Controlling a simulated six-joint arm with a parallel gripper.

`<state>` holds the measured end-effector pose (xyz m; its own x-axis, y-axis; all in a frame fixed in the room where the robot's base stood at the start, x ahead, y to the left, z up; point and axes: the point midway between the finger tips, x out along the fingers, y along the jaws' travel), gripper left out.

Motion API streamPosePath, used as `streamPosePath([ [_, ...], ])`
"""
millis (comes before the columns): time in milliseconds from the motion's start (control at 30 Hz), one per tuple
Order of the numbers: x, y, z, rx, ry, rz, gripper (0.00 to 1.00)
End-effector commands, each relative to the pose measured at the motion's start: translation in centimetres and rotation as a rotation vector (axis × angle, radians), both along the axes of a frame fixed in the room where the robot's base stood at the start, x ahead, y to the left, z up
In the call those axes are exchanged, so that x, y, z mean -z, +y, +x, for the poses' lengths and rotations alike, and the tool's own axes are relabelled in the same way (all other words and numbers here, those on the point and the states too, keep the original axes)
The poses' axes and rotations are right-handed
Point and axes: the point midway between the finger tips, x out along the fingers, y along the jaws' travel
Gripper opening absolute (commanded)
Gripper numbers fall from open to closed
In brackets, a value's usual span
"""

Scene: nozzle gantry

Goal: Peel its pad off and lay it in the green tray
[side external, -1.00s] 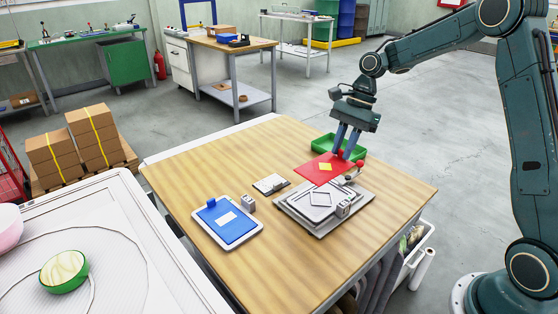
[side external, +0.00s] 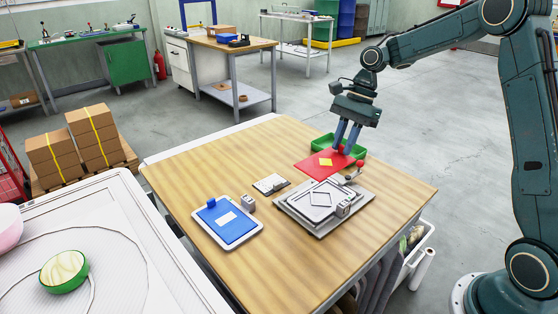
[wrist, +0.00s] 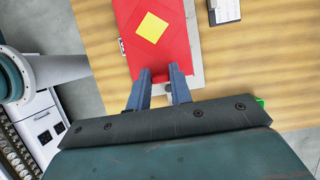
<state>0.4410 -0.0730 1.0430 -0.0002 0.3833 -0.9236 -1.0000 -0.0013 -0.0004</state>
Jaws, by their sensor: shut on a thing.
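A red pad (side external: 318,168) with a yellow square on it is pinched at its edge in my gripper (side external: 346,152), over the back part of a grey fixture (side external: 290,207). In the wrist view the red pad (wrist: 151,50) stretches away from my gripper's fingertips (wrist: 163,74). The green tray (side external: 321,142) is on the table just behind the pad, partly hidden by the pad and my fingers. The fixture's top bears a pale plate with a diamond outline (side external: 321,199).
A toggle clamp with a red knob (side external: 360,164) stands at the fixture's back right. A small white-topped block (side external: 270,184) sits left of the fixture. The table's left back is clear.

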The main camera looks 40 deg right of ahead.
Motion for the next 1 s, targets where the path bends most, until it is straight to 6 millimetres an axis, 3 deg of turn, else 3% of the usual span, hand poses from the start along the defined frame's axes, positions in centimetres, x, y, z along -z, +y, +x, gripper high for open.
streamPosePath([
  [1000, -3.6, 0.0, 0.0, -0.001, -0.001, 0.0, 0.01],
])
